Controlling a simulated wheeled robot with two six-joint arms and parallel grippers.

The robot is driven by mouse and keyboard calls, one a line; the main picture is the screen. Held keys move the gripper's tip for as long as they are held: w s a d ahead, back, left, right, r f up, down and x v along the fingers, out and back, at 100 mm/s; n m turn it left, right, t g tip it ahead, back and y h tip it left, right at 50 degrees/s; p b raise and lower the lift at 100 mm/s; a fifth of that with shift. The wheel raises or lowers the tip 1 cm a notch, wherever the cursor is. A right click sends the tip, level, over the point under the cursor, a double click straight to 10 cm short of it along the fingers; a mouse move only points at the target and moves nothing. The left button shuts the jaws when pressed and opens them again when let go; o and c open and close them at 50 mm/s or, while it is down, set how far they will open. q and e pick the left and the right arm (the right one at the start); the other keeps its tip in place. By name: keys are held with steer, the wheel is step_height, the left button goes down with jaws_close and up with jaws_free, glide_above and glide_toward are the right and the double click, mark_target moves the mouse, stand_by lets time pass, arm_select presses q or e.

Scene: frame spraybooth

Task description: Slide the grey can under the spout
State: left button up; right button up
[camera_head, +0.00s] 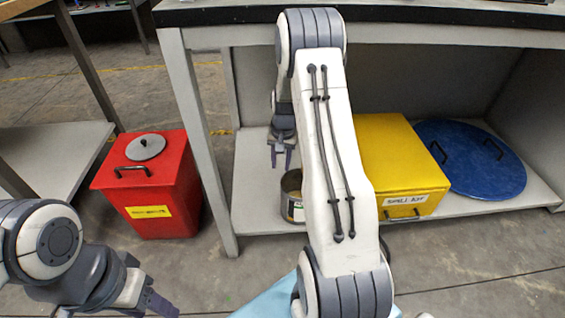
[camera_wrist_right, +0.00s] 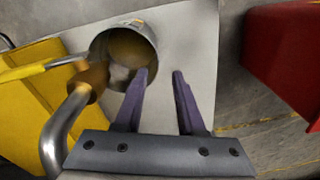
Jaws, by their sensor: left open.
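The grey can (camera_wrist_right: 148,35) is an open-topped metal tin, seen from above in the right wrist view. In the head view the can (camera_head: 292,207) stands on the low shelf, partly hidden by my right arm. A brass fitting (camera_wrist_right: 92,77) with a bent silver pipe (camera_wrist_right: 66,118) seems to be the spout; it overlaps the can's rim in the wrist view. My right gripper (camera_wrist_right: 160,74) is open and empty, its left finger overlapping the can's edge; I cannot tell whether they touch. In the head view the right gripper (camera_head: 282,158) is above the can. My left gripper (camera_head: 152,300) is open and empty at lower left.
A yellow spill kit box (camera_head: 398,160) is on the shelf (camera_head: 480,208) right of the can, with a blue round lid (camera_head: 470,160) beyond. A red bin (camera_head: 165,180) stands on the floor to the left. A table leg (camera_head: 200,140) rises between bin and shelf.

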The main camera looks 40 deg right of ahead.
steer(key=shift+d+f+m, duration=0.3)
steer(key=shift+d+f, duration=0.25)
steer(key=shift+d, duration=0.15)
steer(key=shift+f, duration=0.1)
step_height(320, 180, down, 10)
steer(key=b, duration=0.5)
steer(key=shift+w+a+f+b, duration=0.15)
steer(key=shift+w+a+b, duration=0.15)
steer(key=shift+b, duration=0.1)
jaws_close()
steer(key=shift+s, duration=0.15)
stand_by(0.6)
